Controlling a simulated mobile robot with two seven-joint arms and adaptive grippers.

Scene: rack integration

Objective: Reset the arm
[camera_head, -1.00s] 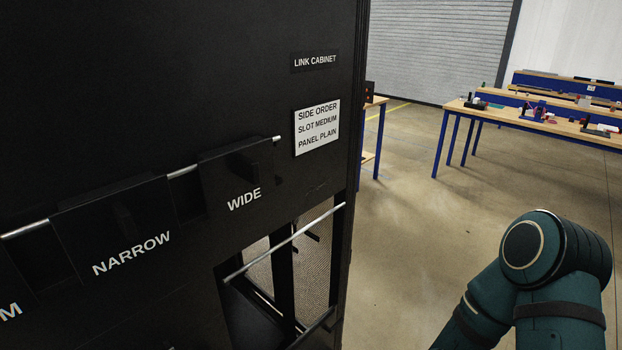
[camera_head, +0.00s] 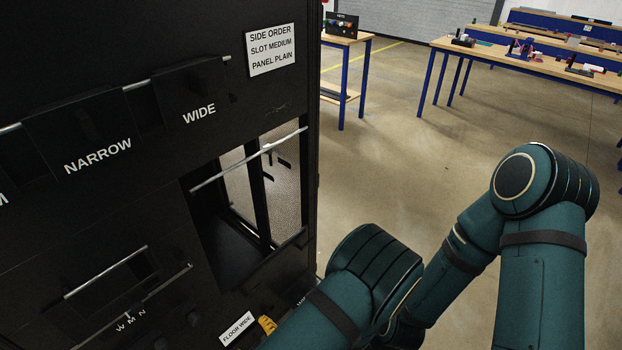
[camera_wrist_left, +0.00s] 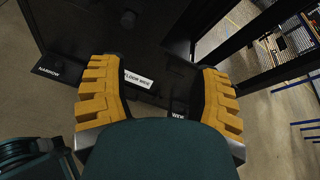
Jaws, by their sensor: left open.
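In the left wrist view my left gripper (camera_wrist_left: 163,92) is open, its two yellow ribbed fingers wide apart with nothing between them. Beyond the gap is a dark surface with a white FLOOR WIDE label (camera_wrist_left: 138,80). In the head view, teal arm links of mine, including a rounded joint (camera_head: 545,185), fill the lower right and bottom middle. A small yellow piece (camera_head: 267,325) shows next to the FLOOR WIDE label (camera_head: 236,328); the links hide the rest, and I cannot tell which gripper it belongs to. My right gripper is not identifiable.
The black cabinet (camera_head: 130,60) fills the left, with metal bars, NARROW and WIDE panels and an open bay (camera_head: 228,225). Arm links are close to its lower right edge. A wooden-topped table (camera_head: 345,40) and workbenches (camera_head: 540,58) stand behind. Floor (camera_head: 400,140) between is clear.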

